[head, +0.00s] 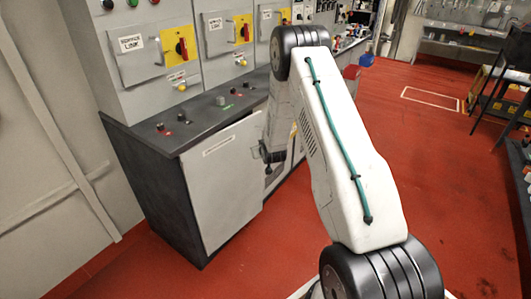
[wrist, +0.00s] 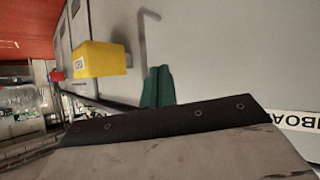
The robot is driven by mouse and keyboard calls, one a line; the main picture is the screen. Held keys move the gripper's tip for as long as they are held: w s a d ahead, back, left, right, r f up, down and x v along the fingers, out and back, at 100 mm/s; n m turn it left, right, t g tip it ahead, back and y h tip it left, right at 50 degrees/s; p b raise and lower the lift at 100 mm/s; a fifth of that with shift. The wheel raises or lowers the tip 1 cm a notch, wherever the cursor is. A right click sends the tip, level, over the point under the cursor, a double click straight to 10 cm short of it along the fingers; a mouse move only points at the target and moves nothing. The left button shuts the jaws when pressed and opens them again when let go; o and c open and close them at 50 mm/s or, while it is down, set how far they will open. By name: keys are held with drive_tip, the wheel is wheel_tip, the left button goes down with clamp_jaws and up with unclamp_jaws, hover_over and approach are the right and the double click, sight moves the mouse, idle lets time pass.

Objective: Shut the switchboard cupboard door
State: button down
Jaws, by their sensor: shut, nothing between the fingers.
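The switchboard cupboard door (head: 225,185) is a pale grey panel with a white label strip, below the dark control desk. Its right edge is near my arm; I cannot tell how far it stands from its frame. In the wrist view a pale grey panel (wrist: 220,60) fills the right side, with part of a lettered label (wrist: 300,121) at the edge. My gripper's green fingertips (wrist: 157,87) are together and empty, close to this panel; contact cannot be judged. A thin bent grey bar (wrist: 146,35) shows beyond them. In the head view my gripper (head: 272,156) is dark and partly hidden by my arm.
The dark desk top (head: 222,108) carries buttons and knobs, with switch panels (head: 150,50) above. A yellow block (wrist: 98,59) shows left of my fingertips. The red floor (head: 420,150) is open to the right, with a dark rack (head: 505,90) at the far right.

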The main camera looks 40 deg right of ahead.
drive_tip(key=s+a+f+m+t+h, duration=0.1)
drive_tip(key=s+f+t, duration=0.15)
drive_tip(key=s, duration=0.35)
drive_tip(key=s+a+f+m+t+h, duration=0.1)
drive_tip(key=s+f+t, duration=0.15)
drive_tip(key=s, duration=0.25)
drive_tip(key=r+x, duration=0.1)
drive_tip(key=x, duration=1.2)
drive_tip(key=shift+w+d+r+t, duration=0.3)
drive_tip(key=shift+d+t, duration=0.1)
